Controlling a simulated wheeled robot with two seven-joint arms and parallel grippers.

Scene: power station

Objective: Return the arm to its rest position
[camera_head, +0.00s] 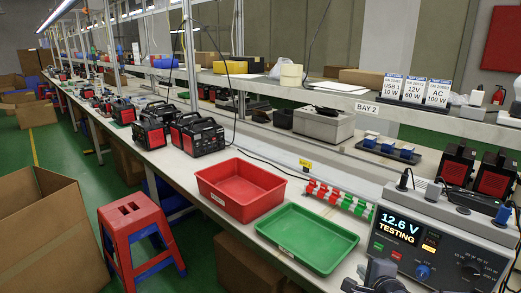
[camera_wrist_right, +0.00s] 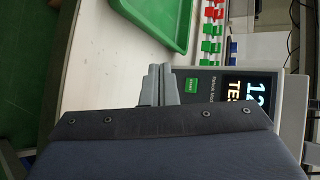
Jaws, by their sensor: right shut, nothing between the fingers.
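My right gripper (camera_head: 376,274) shows at the bottom edge of the head view, in front of the tester's lower left corner. In the right wrist view its grey fingers (camera_wrist_right: 158,86) are together with nothing between them. They appear just beside the tester's front panel (camera_wrist_right: 228,88), near the green start button (camera_wrist_right: 192,84); I cannot tell whether they touch it. The tester (camera_head: 432,245) has a lit display (camera_head: 398,228) reading "12.6 V TESTING". My left gripper is not in view.
A green tray (camera_head: 308,240) and a red tray (camera_head: 241,188), both empty, stand left of the tester. Red and green clips (camera_head: 338,199) line up behind the green tray. Black-and-red power units (camera_head: 198,133) stand farther along the bench. A red stool (camera_head: 133,225) and an open carton (camera_head: 48,225) stand on the floor.

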